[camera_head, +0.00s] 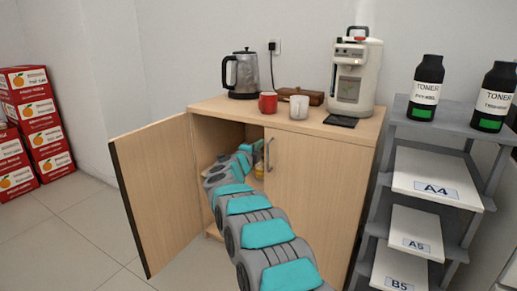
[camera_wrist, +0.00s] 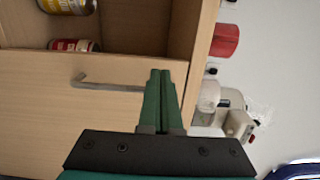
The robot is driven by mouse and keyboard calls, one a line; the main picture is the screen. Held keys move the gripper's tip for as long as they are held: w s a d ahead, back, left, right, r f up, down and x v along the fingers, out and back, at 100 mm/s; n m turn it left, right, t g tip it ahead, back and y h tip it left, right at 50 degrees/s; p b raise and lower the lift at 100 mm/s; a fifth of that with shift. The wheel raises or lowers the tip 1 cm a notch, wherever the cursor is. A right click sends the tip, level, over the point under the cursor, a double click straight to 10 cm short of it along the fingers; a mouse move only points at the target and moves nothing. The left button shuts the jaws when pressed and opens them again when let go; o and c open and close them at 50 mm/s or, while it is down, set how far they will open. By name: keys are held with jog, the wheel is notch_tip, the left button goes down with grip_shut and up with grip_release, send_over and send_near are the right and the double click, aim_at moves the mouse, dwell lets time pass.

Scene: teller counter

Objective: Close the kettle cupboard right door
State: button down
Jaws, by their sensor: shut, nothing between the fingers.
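The kettle cupboard (camera_head: 232,106) is a light wood cabinet. Its right door (camera_head: 315,190) covers the right half of the front and looks shut or nearly shut; I cannot tell whether a small gap is left. Its grey bar handle (camera_head: 268,154) is near the free edge; the handle also shows in the wrist view (camera_wrist: 105,86). My gripper (camera_wrist: 163,73) is shut and empty, its green fingertips beside the handle's upper end, near the door's free edge. Whether they touch the door is unclear. In the head view my arm largely hides the gripper.
The left door (camera_head: 160,195) stands wide open. Cans (camera_wrist: 68,5) are inside the cupboard. A kettle (camera_head: 241,75), red mug (camera_head: 267,103) and white coffee machine (camera_head: 355,75) stand on top. A grey shelf rack (camera_head: 450,125) is close on the right. Open floor lies left.

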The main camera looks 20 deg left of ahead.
jog(key=s+a+b, duration=0.1)
jog(key=s+a, duration=0.2)
jog(key=s, duration=0.7)
jog(key=d+r+n+g+y, duration=0.2)
jog(key=d+r+n+y, duration=0.1)
jog(key=r+n+y, duration=0.3)
jog(key=s+d+f+n+g+h, duration=0.1)
jog(key=s+d+f+n+g, duration=0.3)
jog(key=s+d, duration=0.9)
jog(key=s+d+f+n+g+h, duration=0.1)
jog(key=s+d+f+n+g, duration=0.4)
jog(key=s+d, duration=0.9)
jog(key=s+d+f+n+g+h, duration=0.1)
jog(key=s+d+f+n+g, duration=0.3)
jog(key=s, duration=2.5)
jog(key=d+f+g, duration=0.4)
jog(key=d+f, duration=0.2)
jog(key=d, duration=0.3)
jog(key=shift+d+n+g, duration=0.2)
jog(key=shift+n+g, duration=0.1)
